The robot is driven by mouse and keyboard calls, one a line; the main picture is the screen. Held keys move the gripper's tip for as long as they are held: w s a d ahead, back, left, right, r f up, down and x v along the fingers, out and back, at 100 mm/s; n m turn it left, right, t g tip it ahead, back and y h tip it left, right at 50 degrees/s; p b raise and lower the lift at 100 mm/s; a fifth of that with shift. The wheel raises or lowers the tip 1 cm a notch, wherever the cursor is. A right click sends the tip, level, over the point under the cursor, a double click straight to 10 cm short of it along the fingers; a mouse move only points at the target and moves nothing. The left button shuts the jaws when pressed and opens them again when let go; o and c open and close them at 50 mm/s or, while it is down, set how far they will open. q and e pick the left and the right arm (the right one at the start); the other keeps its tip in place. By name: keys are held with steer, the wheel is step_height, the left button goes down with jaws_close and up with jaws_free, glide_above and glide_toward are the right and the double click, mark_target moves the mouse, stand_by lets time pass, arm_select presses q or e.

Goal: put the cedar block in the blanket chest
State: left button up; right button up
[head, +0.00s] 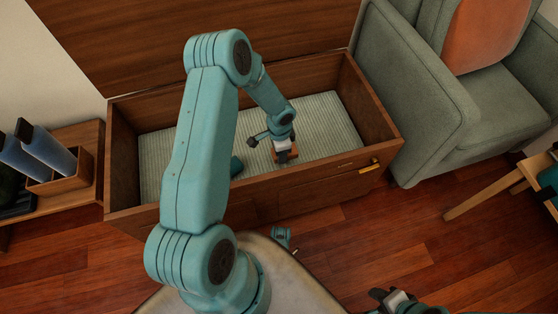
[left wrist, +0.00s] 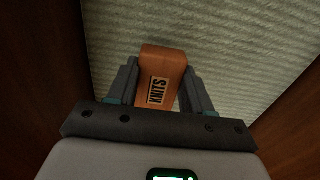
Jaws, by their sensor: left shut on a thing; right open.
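The blanket chest (head: 262,200) stands open in the head view, its lid raised at the back and a pale ribbed lining (head: 325,115) on its floor. My left gripper (head: 285,155) reaches down inside the chest near the front wall. It is shut on the cedar block (left wrist: 161,82), an orange-brown block with a label reading KNITS. The block also shows below the gripper in the head view (head: 293,154). I cannot tell whether the block touches the lining. My right gripper (head: 385,298) is open at the bottom edge, outside the chest, and looks empty.
A green-grey armchair (head: 415,100) with an orange cushion (head: 488,35) stands right of the chest. A low shelf with a small wooden box (head: 60,182) and blue rolled items is at left. A small wooden table (head: 490,192) is at right. Wooden floor shows in front.

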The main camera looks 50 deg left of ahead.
arm_select(q)
step_height(320, 180, down, 5)
steer(key=shift+r+b, duration=0.1)
steer(key=shift+b, duration=0.85)
steer(key=shift+r, duration=0.1)
steer(key=o, duration=0.6)
steer(key=shift+f, duration=0.2)
steer(key=o, duration=0.4)
steer(key=shift+o, duration=0.2)
steer(key=shift+r, duration=0.25)
step_height(320, 180, up, 12)
steer(key=p, duration=0.5)
